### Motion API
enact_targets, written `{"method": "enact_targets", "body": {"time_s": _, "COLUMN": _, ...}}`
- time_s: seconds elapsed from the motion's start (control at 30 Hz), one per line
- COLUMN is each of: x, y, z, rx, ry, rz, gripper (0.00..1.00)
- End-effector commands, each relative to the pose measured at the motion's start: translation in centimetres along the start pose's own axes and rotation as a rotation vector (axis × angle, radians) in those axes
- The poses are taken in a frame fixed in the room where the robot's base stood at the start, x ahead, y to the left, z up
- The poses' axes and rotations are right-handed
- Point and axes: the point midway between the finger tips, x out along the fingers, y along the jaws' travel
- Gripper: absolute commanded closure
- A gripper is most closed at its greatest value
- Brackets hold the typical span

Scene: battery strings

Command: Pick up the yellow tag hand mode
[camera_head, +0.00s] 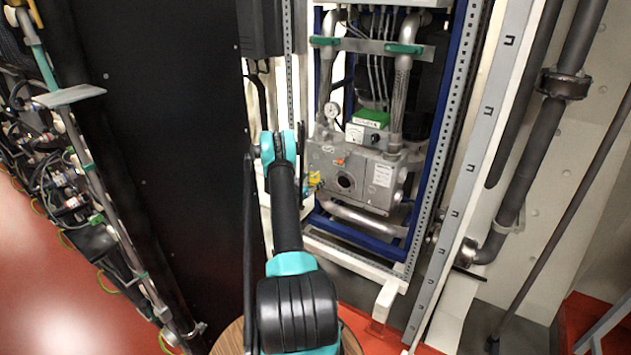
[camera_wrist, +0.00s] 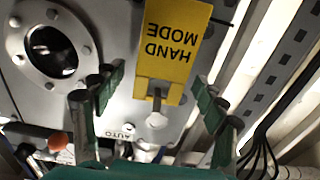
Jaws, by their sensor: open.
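The yellow tag (camera_wrist: 178,45) reads "HAND MODE", upside down in the wrist view. Its forked lower end sits around a small metal pin on the grey panel (camera_wrist: 120,25). In the head view the tag (camera_head: 314,179) is a small yellow patch at the left side of the grey unit (camera_head: 358,178). My gripper (camera_wrist: 157,85) is open and empty, with one finger on each side of the tag's lower end. No contact shows. In the head view my gripper is mostly hidden behind my arm.
A round port (camera_wrist: 54,52) lies left of the tag. An orange-red knob (camera_wrist: 57,141) and an "AUTO" label (camera_wrist: 120,133) are below. A perforated rail (camera_wrist: 285,65) and black cables (camera_wrist: 265,150) are at right. A black cabinet panel (camera_head: 160,120) stands left of my arm.

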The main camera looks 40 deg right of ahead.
Motion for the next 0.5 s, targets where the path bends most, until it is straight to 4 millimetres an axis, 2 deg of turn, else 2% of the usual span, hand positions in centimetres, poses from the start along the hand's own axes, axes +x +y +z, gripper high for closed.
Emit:
{"method": "enact_targets", "body": {"time_s": 0.27, "x": 0.10, "y": 0.23, "z": -0.02, "rx": 0.000, "ry": 0.000, "rz": -0.001, "gripper": 0.28}}
{"method": "enact_targets", "body": {"time_s": 0.5, "x": 0.10, "y": 0.23, "z": -0.02, "rx": 0.000, "ry": 0.000, "rz": -0.001, "gripper": 0.55}}
